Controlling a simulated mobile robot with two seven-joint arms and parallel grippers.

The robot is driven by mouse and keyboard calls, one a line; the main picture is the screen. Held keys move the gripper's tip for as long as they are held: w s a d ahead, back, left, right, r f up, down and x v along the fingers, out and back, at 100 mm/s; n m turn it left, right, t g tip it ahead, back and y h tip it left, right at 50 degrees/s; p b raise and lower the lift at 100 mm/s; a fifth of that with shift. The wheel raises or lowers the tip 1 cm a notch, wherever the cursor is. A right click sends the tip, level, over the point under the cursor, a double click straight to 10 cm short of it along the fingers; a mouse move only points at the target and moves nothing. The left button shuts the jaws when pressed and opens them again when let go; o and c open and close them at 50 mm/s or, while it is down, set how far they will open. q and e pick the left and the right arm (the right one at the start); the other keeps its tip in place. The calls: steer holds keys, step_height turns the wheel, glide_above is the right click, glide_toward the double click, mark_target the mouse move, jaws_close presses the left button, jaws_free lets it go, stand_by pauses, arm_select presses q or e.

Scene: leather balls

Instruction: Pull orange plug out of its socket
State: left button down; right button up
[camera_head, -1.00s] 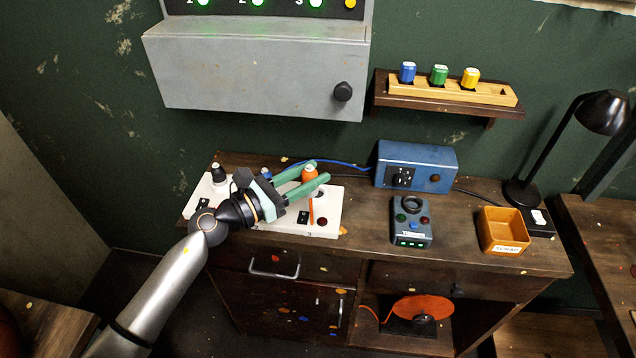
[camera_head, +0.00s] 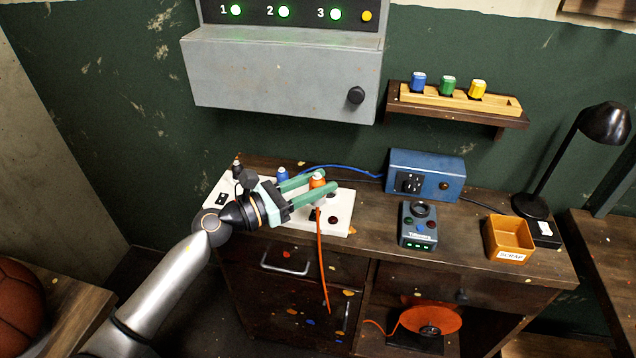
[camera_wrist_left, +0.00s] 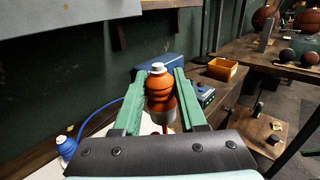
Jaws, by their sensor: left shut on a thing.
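The orange plug (camera_head: 317,181) is between the green fingers of my left gripper (camera_head: 327,180), which is shut on it. In the left wrist view the plug (camera_wrist_left: 160,88) stands upright between the fingers, with a white cap on top and a grey collar below. Its orange cord (camera_head: 321,262) hangs down past the bench's front edge. The white socket strip (camera_head: 340,216) lies below the gripper. The fingers partly hide the plug's lower end, so I cannot tell whether it is clear of its socket. My right gripper is not in view.
A blue plug (camera_head: 283,174) with a blue cord and a black plug (camera_head: 237,168) stand on the strip's left part. A blue box (camera_head: 427,175), a dark tester (camera_head: 418,228) and a scrap box (camera_head: 510,238) are to the right. A grey cabinet (camera_head: 285,75) hangs above.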

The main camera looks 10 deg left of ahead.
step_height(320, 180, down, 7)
steer(key=b, duration=0.7)
stand_by(1.1)
